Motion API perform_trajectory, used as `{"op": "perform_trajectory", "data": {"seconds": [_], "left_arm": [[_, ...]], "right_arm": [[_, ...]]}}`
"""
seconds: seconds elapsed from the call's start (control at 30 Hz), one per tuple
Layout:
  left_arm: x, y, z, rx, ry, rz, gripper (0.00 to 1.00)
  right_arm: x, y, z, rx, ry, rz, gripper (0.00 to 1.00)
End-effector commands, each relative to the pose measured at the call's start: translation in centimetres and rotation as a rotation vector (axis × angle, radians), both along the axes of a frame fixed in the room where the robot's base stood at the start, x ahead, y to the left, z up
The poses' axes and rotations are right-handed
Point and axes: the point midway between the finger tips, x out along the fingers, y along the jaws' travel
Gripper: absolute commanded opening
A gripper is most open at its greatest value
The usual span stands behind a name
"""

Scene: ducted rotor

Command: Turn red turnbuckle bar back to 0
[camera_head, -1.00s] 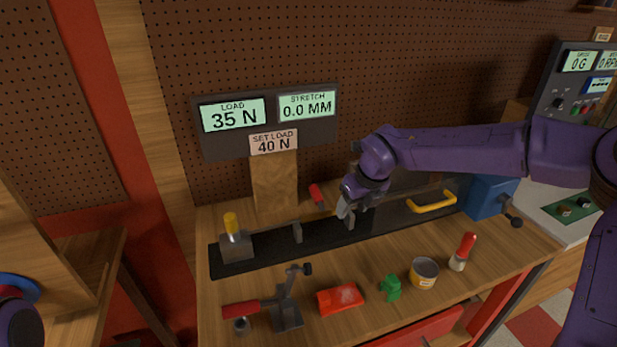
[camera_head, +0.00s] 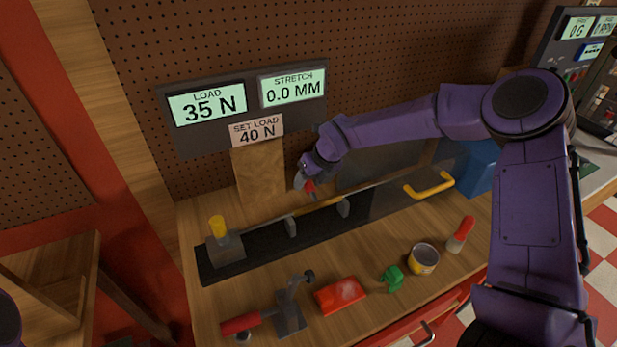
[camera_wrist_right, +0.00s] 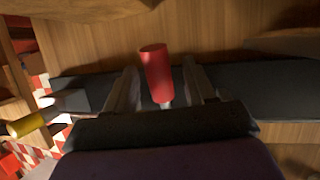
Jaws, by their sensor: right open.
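The red turnbuckle bar (camera_head: 310,187) stands up from the rod of the black rig, with its red grip at the tip of my right gripper (camera_head: 306,182). In the right wrist view the red bar (camera_wrist_right: 157,73) sits between the two open fingers of the right gripper (camera_wrist_right: 164,88), with a gap visible on each side. The load display (camera_head: 207,104) reads 35 N, the stretch display (camera_head: 294,88) reads 0.0 MM, and the set load sign (camera_head: 256,130) reads 40 N. My left gripper does not show.
A black rig base (camera_head: 265,241) carries grey posts and a yellow-topped block (camera_head: 225,247). A yellow handle (camera_head: 429,185) is at its right. A red-handled clamp (camera_head: 288,315), red block (camera_head: 340,295), green piece (camera_head: 392,279), tin (camera_head: 423,259) and red-white bottle (camera_head: 460,235) stand in front.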

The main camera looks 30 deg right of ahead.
Motion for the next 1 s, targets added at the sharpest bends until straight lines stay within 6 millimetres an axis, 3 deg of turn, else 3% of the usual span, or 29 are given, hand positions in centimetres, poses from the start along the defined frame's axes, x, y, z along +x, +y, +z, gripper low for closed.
{"op": "perform_trajectory", "data": {"seconds": [0.3, 0.47, 1.0], "left_arm": [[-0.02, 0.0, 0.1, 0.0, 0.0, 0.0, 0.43], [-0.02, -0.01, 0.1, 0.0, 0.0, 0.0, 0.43], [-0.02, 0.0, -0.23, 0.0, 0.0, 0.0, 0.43]], "right_arm": [[0.2, 0.17, -0.41, 0.0, 0.0, 0.002, 0.51], [0.19, 0.16, -0.4, 0.0, 0.0, 0.002, 0.0], [0.51, 0.2, -0.33, -0.002, -0.012, 0.006, 0.0]]}}
